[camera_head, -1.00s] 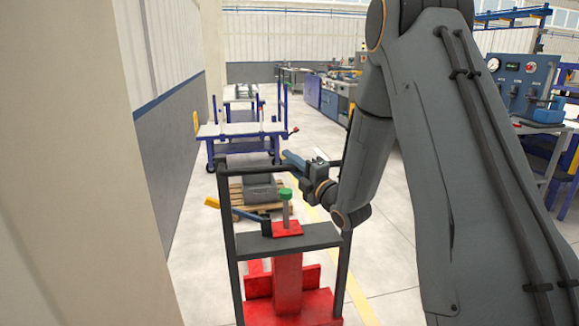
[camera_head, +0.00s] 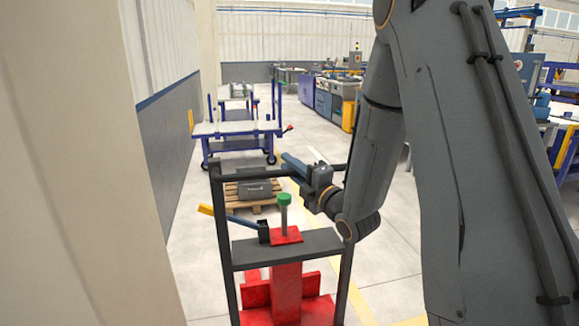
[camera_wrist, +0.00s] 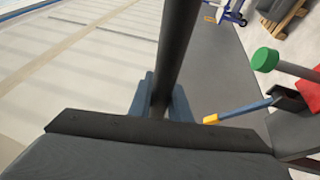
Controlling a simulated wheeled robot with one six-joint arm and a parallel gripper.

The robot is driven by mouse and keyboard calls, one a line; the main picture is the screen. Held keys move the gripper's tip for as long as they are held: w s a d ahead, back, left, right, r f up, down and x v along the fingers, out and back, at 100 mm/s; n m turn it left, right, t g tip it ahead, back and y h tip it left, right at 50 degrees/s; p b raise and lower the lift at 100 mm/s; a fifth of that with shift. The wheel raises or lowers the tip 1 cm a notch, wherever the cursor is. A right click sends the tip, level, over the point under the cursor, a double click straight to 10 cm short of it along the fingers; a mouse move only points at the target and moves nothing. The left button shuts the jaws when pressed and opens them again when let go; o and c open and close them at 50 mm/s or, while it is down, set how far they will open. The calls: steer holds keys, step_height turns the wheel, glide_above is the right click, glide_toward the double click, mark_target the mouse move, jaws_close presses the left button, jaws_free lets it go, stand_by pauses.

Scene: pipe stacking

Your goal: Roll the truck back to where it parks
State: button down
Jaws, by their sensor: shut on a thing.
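The truck has a dark upright frame with a top bar (camera_head: 240,173), a dark shelf and a red base (camera_head: 287,298). It stands upright in front of me in the head view. A green knob (camera_head: 284,198) on a grey stem and a blue lever with a yellow tip (camera_head: 207,209) rise from its middle. My gripper (camera_head: 298,167) is shut on the top bar near its right end. In the wrist view, the dark bar (camera_wrist: 178,50) passes between the blue-grey fingers (camera_wrist: 160,100). The truck's wheels are out of sight.
A wooden pallet (camera_head: 263,200) with a grey load lies beyond the truck, before a blue trolley (camera_head: 237,128). A pale pillar (camera_head: 95,180) is close at left, with a wall behind. Benches stand at right. Floor right of the truck is clear, with a yellow line (camera_head: 355,295).

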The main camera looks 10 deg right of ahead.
steer(key=c, duration=1.6)
jaws_free()
steer(key=shift+s+a+f, duration=0.1)
steer(key=shift+s, duration=0.25)
steer(key=shift+c, duration=0.2)
steer(key=shift+w, duration=0.1)
steer(key=b+v, duration=0.1)
steer(key=v, duration=0.7)
steer(key=shift+w, duration=0.15)
